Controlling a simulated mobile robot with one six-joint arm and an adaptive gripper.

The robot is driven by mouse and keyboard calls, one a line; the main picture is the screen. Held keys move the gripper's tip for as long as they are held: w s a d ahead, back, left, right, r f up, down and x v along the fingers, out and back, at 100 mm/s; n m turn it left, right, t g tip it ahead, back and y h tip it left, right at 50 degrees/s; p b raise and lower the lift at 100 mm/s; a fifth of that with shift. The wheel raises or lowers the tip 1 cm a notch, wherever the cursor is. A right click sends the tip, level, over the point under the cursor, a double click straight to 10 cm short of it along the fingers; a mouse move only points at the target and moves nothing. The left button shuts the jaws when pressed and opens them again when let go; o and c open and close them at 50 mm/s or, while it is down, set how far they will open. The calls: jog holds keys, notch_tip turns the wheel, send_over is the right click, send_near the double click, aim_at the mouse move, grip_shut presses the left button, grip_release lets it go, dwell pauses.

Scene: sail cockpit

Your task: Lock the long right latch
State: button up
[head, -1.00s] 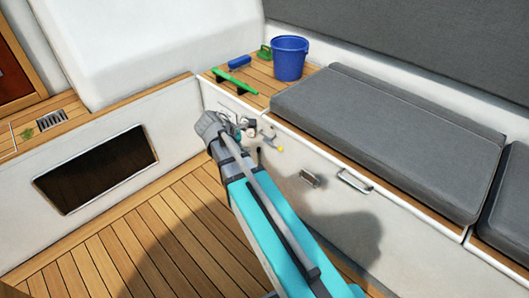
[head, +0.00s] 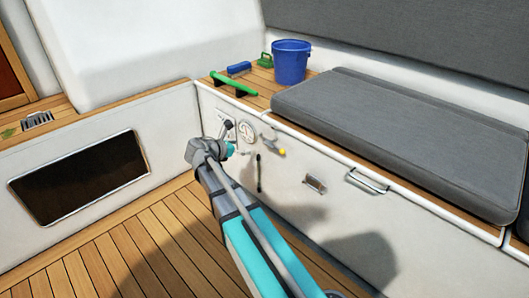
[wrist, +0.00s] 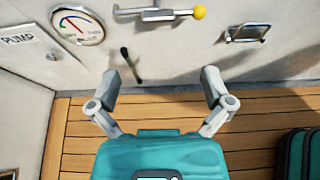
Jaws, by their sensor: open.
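A long metal bar handle (head: 367,181) is on the upper right of the white locker front (head: 300,205). A shorter metal latch-like fitting (head: 314,185) sits left of it, and a bracket-like fitting (wrist: 246,34) shows at the upper right in the wrist view. Which is the long right latch, and whether it is locked, I cannot tell. My gripper (wrist: 163,78) is open and empty, apart from these fittings and left of them in the head view. Its fingers are largely hidden there behind my wrist.
Grey cushions (head: 390,135) and a blue bucket (head: 292,61) are above. The wooden floor (head: 140,255) is clear.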

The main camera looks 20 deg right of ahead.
aim_at(269, 143)
jog(key=shift+w+f, duration=0.1)
jog(key=shift+d+f, duration=0.1)
jog(key=shift+d, duration=0.05)
dwell(0.3)
jog(key=b+x, duration=0.4)
jog(key=x, duration=0.7)
jog(key=shift+w+d+f+b, duration=0.1)
jog(key=shift+d+f+b, duration=0.05)
jog(key=shift+d+b, duration=0.15)
jog(key=shift+b+x, duration=0.35)
jog(key=shift+x, duration=0.6)
